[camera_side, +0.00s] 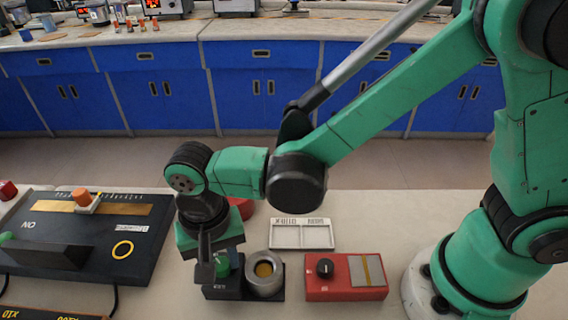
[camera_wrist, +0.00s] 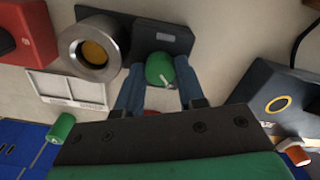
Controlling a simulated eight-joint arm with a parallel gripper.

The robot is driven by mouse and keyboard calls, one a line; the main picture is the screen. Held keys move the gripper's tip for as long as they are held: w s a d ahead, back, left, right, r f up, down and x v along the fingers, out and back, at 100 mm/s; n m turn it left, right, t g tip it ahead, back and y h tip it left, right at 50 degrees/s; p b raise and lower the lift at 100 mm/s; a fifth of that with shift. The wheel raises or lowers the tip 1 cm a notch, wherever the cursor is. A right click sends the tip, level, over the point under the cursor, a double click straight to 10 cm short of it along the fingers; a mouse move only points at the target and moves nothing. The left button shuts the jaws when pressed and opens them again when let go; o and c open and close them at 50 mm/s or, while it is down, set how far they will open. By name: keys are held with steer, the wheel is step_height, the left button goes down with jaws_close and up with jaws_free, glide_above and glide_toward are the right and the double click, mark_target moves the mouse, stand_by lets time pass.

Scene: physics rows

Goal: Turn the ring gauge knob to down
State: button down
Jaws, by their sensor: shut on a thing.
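The ring gauge has a dark base (camera_side: 228,293) with a thick metal ring (camera_side: 265,283) around a yellow disc. Its green knob (camera_side: 222,266) stands on the base left of the ring, partly hidden by a finger in the side view. In the wrist view the metal ring (camera_wrist: 92,45) is left of the green knob (camera_wrist: 160,67), which has a pale pointer mark on its side nearer my palm. My gripper (camera_side: 221,262) points down over the knob. In the wrist view my gripper (camera_wrist: 160,76) has one finger on each side of the knob, shut on it.
A red box (camera_side: 345,291) with a black knob stands just right of the gauge. A white two-part tray (camera_side: 302,235) lies behind. A large black panel (camera_side: 75,245) with a slider and yellow ring is at the left. A green cylinder (camera_wrist: 62,127) shows in the wrist view.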

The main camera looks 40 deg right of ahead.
steer(key=n, duration=0.6)
steer(key=shift+n, duration=0.4)
steer(key=n, duration=0.3)
steer(key=shift+n, duration=0.3)
steer(key=n, duration=0.3)
steer(key=shift+n, duration=0.3)
steer(key=n, duration=1.3)
steer(key=c, duration=0.8)
jaws_free()
